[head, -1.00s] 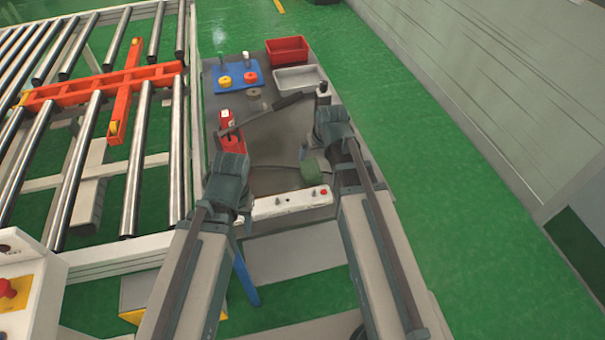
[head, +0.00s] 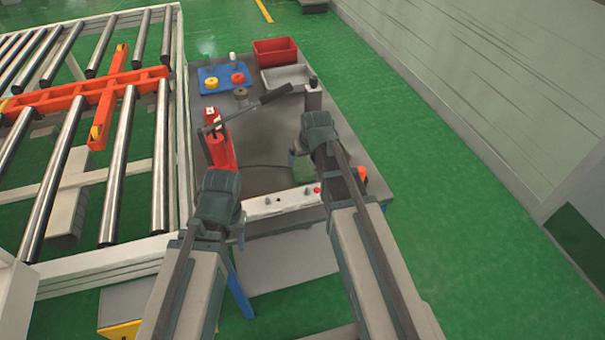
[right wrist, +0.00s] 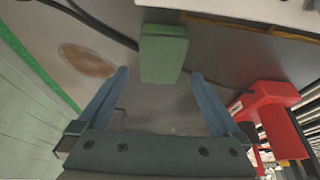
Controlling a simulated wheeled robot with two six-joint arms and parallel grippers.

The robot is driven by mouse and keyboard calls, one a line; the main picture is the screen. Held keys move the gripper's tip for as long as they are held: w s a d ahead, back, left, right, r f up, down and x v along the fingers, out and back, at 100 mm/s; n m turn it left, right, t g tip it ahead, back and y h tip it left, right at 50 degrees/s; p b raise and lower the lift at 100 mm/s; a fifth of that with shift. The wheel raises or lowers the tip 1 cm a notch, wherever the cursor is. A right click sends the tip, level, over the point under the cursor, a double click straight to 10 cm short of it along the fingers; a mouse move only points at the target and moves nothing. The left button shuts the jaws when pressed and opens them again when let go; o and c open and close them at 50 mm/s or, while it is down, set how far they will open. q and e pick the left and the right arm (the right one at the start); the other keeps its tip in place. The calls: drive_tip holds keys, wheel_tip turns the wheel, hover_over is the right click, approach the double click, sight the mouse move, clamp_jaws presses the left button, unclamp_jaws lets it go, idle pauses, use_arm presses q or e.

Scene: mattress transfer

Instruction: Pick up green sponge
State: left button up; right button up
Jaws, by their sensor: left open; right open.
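The green sponge (head: 301,168) lies on the grey table (head: 268,135), partly hidden by my right arm in the head view. In the right wrist view the sponge (right wrist: 163,50) is whole and upright in the picture, its lower end between the tips of the open, empty right gripper (right wrist: 159,80). The gap in height between the tips and the sponge is hard to tell. In the head view my right gripper (head: 318,130) is just above and right of the sponge. My left gripper (head: 218,192) is over the table's left front side; its fingers are hidden.
A white panel with knobs (head: 270,206) runs along the table's near edge. A red tool (head: 219,148) stands left of the sponge. A dark cable passes by the sponge. A blue tray (head: 212,85), red bin (head: 275,51) and grey tray (head: 287,77) sit at the far end.

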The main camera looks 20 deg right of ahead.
sight(303, 167)
drive_tip(key=b+x, duration=0.5)
drive_tip(key=shift+s+a+f, duration=0.1)
drive_tip(key=shift+s+f, duration=0.05)
drive_tip(key=shift+f, duration=0.25)
idle(0.5)
drive_tip(key=c, duration=1.2)
drive_tip(key=shift+o, duration=0.2)
drive_tip(key=shift+r, duration=0.1)
wheel_tip(303, 167, up, 10)
drive_tip(key=p, duration=1)
drive_tip(key=shift+r, duration=0.2)
